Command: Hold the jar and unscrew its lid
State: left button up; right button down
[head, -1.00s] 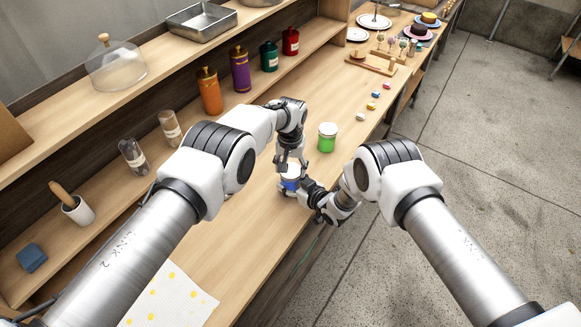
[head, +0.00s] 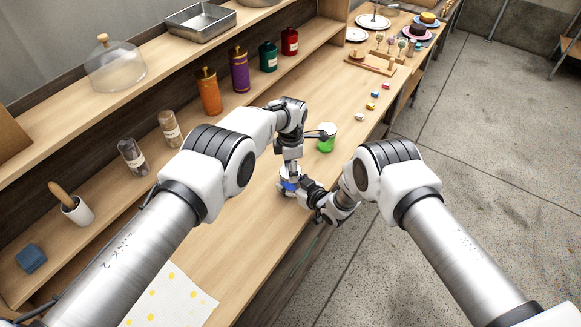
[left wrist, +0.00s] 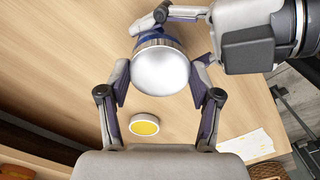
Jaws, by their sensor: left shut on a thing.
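The jar (head: 289,185), with blue contents, stands on the wooden counter, mostly hidden in the head view by my grippers. Its round silver lid (left wrist: 160,70) shows in the left wrist view, with a strip of the blue jar (left wrist: 157,36) behind it. My left gripper (head: 290,168) points down from above, and its two fingers (left wrist: 160,78) are shut on opposite sides of the lid. My right gripper (head: 295,189) comes in low from the right, its fingers around the jar's body. The lid is on the jar; whether it is loosened cannot be told.
A small round yellow-and-white item (left wrist: 145,124) lies nearby. Canisters (head: 209,93) and glass jars (head: 133,158) line the shelf. The spotted cloth (head: 172,297) lies at the front.

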pick_arm(q)
jog(key=shift+s, duration=0.1)
pick_arm(e)
jog(key=shift+f, duration=0.1)
pick_arm(q)
jog(key=shift+r, duration=1.05)
notch_tip(320, 180, up, 4)
jog(key=shift+r, duration=0.1)
pick_arm(e)
jog(key=c, duration=0.6)
grip_release()
pick_arm(q)
jog(key=shift+w, duration=0.2)
pick_arm(e)
jog(key=o, duration=0.4)
jog(key=shift+w, duration=0.1)
jog(key=shift+d, duration=0.1)
